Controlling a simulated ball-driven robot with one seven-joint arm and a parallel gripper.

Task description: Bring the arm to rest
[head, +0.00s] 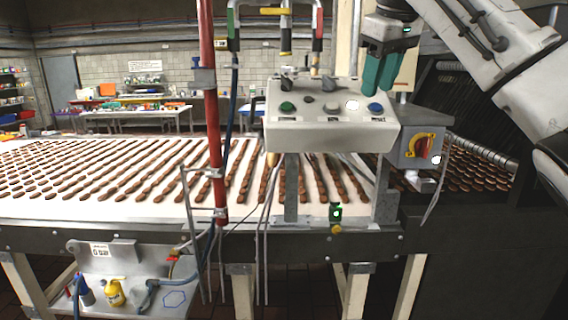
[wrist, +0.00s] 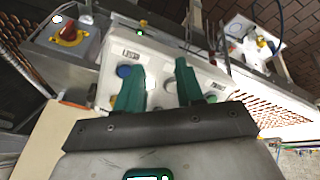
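My gripper (head: 378,88) has teal fingers and hangs at the upper right of the head view, pointing down beside the right end of the white control box (head: 300,132). In the wrist view my gripper (wrist: 160,75) shows two fingers apart with nothing between them. The control box (wrist: 165,60) lies beyond the fingertips there, with coloured buttons and labels. Whether the fingertips touch the box cannot be told. My arm reaches in from the right edge of the head view.
A conveyor (head: 90,205) carries rows of brown biscuits. A red post (head: 212,130) stands left of the control box. A grey switch box (head: 415,135) with a red and yellow knob (head: 424,147) is just right of it.

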